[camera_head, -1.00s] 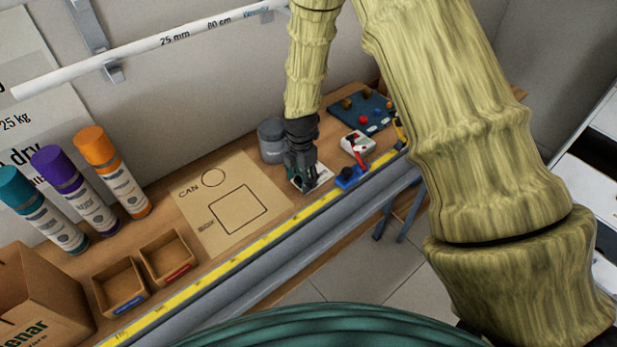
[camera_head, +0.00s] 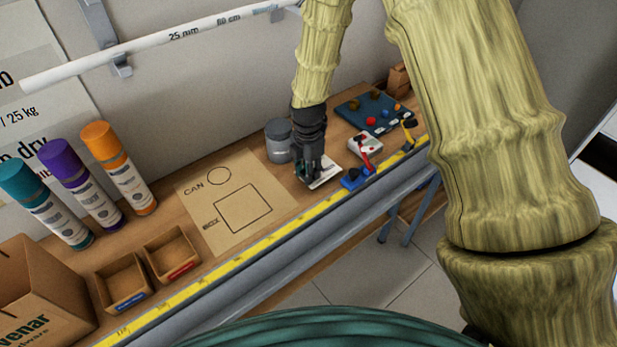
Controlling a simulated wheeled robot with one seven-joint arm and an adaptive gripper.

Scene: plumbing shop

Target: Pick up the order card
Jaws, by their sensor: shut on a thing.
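The order card (camera_head: 327,173), a small white card with some dark and green print, is at the bench's front half, just behind the yellow measuring tape. My gripper (camera_head: 313,179) points down at the card's left part and is shut on it. The fingers hide part of the card. I cannot tell whether the card is lifted off the bench or still touches it.
A grey can (camera_head: 279,142) stands close behind my gripper. A blue clamp-like tool (camera_head: 356,178) and a red-and-white item (camera_head: 365,146) lie to the right. The board marked CAN and BOX (camera_head: 275,190) lies left, with small bins (camera_head: 122,284) and spray cans (camera_head: 123,170) beyond.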

